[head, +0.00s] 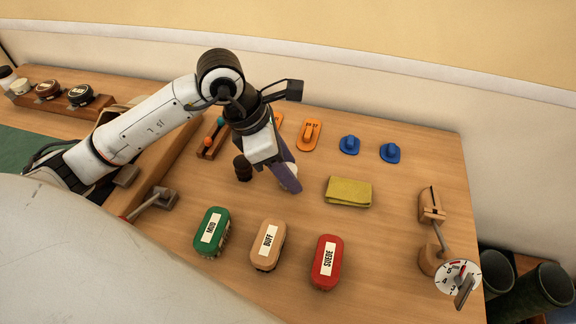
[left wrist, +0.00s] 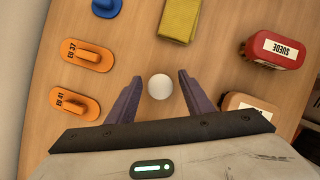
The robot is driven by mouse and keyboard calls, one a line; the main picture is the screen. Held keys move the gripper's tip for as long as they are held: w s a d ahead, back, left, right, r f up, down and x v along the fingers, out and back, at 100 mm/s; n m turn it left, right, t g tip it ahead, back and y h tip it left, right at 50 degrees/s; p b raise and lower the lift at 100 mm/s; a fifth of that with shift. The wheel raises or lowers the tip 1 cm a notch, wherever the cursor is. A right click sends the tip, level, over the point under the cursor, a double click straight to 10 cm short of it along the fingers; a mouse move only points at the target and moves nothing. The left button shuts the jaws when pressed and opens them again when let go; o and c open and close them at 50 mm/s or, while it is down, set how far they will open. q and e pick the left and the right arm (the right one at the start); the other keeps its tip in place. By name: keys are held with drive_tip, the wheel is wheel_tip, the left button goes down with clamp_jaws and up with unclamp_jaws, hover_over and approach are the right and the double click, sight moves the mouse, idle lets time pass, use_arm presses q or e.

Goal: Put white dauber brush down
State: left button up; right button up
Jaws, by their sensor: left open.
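My left gripper (left wrist: 160,99) is open over the wooden table, with its purple fingers apart. The white dauber brush shows as a round white top (left wrist: 160,86) between the fingertips in the left wrist view, with a gap to either finger. In the head view it is a small white patch (head: 291,171) mostly hidden by the left gripper (head: 287,178). It appears to stand upright on the table, but its lower part is hidden. A dark brown dauber (head: 243,168) stands to its left. My right gripper is not in view.
A folded yellow cloth (head: 348,191) lies to the right. Green (head: 212,231), tan (head: 268,245) and red (head: 326,261) brushes lie in front. Orange (head: 308,135) and blue (head: 349,145) pieces lie behind. A wooden rack (head: 212,138) is at the back left. Bare table surrounds the cloth.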

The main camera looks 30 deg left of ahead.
use_arm(q)
drive_tip(key=v, duration=1.2)
drive_tip(key=shift+d+r, duration=0.1)
drive_tip(key=shift+d, duration=0.05)
